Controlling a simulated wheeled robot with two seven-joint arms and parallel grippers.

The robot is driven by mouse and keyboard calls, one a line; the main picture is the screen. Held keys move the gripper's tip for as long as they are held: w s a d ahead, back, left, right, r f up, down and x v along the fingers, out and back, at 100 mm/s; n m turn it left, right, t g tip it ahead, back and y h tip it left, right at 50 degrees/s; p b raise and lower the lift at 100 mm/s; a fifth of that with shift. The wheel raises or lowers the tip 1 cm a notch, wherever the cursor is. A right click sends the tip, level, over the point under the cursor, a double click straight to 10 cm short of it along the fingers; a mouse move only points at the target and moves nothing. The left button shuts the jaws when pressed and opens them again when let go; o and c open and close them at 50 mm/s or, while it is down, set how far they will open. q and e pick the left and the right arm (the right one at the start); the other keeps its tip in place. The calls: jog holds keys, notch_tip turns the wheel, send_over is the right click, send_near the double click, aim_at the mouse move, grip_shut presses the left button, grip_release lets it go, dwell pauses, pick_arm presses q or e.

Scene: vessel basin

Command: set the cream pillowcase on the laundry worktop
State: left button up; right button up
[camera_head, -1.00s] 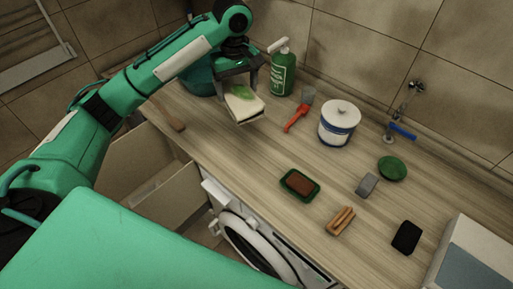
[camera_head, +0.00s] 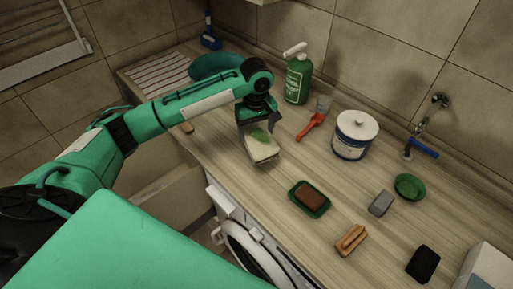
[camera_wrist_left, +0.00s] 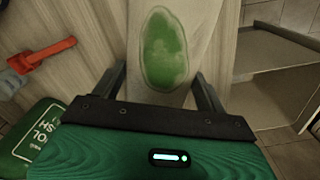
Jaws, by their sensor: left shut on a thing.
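The cream pillowcase (camera_head: 262,153), a folded pad with a green oval patch, is in my left gripper (camera_head: 258,135). The gripper is shut on it from above. In the left wrist view, the pillowcase (camera_wrist_left: 196,50) shows between the two dark fingers (camera_wrist_left: 165,88). It is low over the wooden laundry worktop (camera_head: 232,178), near its front edge. I cannot tell whether its underside touches the wood. My right gripper is not in view.
A soap dish (camera_head: 318,205) is to the right. A striped cloth (camera_head: 160,75) lies at left. Bare wood surrounds the pillowcase. An open drawer (camera_head: 165,195) is below.

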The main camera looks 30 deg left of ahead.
pick_arm(q)
notch_tip(320, 180, down, 5)
jog(key=shift+r+p, duration=0.2)
jog(key=shift+p, duration=0.15)
jog(key=shift+f+p, duration=0.5)
jog(key=shift+f, duration=1.9)
jog(key=o, duration=1.1)
jog(key=shift+f, duration=0.1)
notch_tip(320, 180, up, 12)
jog(key=b, duration=0.3)
jog(key=shift+d+f, duration=0.1)
jog(key=shift+f, duration=0.1)
jog(key=shift+r, duration=0.35)
